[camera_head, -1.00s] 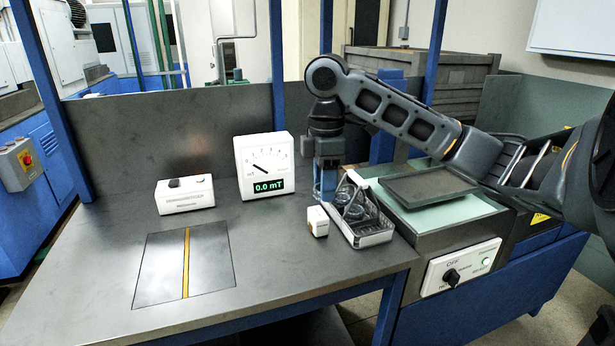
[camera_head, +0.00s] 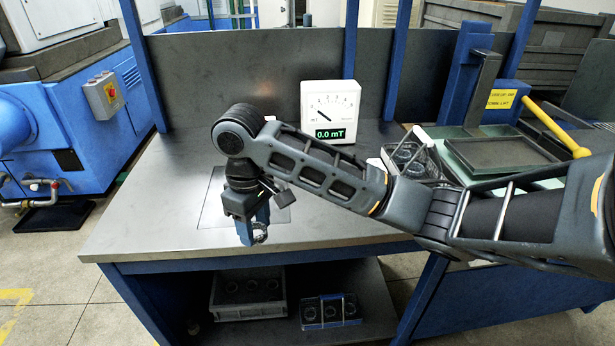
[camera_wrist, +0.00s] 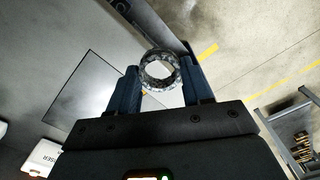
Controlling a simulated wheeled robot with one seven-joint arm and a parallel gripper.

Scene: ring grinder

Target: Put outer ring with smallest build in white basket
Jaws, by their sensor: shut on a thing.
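My gripper (camera_head: 252,236) is shut on a dark metal outer ring (camera_head: 261,233). It holds the ring over the front part of the table. In the wrist view the ring (camera_wrist: 160,68) sits between the two blue fingertips, its open hole facing the camera. A whitish wire basket (camera_head: 412,160) with rings inside stands at the table's right, partly behind my arm. A pale crate (camera_head: 250,311) with several dark round parts stands on the lower shelf, below my gripper. Which of these is the white basket, I cannot tell for certain.
A blue holder (camera_head: 331,324) with several rings stands beside the crate on the lower shelf. The table's front edge (camera_head: 180,256) lies between my gripper and that shelf. A white meter (camera_head: 330,110) reads 0.0 mT at the back. The table's left part is clear.

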